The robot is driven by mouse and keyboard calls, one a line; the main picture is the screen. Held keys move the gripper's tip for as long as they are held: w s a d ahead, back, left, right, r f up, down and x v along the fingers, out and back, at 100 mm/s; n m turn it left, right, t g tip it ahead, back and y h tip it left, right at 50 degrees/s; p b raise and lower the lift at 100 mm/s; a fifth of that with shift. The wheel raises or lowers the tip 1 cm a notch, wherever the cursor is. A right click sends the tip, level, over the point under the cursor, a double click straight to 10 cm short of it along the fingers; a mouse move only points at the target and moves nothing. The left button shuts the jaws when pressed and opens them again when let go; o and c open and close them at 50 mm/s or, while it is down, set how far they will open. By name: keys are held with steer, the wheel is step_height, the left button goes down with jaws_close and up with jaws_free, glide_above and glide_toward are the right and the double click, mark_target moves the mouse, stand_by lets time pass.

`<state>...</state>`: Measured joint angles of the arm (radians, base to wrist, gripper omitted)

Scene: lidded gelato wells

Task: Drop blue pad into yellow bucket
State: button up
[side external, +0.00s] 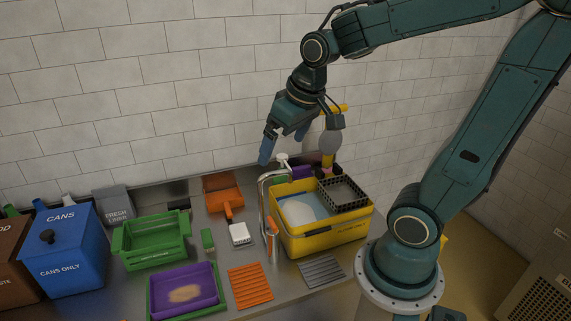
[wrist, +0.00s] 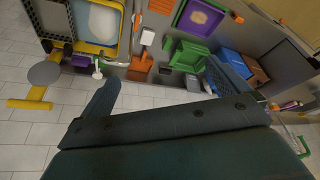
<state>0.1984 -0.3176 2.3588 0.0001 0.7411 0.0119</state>
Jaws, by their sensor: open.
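The yellow bucket (side external: 325,238) stands on the counter at right of centre, beside my arm's base. It holds a pale blue area with a round white patch; a black mesh basket (side external: 343,193) sits at its right end. It also shows at the upper left of the wrist view (wrist: 96,48). I cannot pick out a separate blue pad; I cannot tell whether the pale blue in the bucket is water or a pad. My gripper (side external: 282,150) is open, raised above the back of the counter near the wall. No object shows between its blue fingers (wrist: 160,78).
A tap (side external: 265,195) rises at the bucket's left. A grey disc on a yellow handle (side external: 330,144) stands behind the bucket.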

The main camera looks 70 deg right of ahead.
steer(key=s+a+r+n+t, duration=0.1)
steer(key=s+a+r+n, duration=0.1)
steer(key=s+a, duration=0.3)
steer(key=shift+s+a+r+y, duration=0.2)
steer(key=shift+s+r+y, duration=0.25)
steer(key=shift+s, duration=1.65)
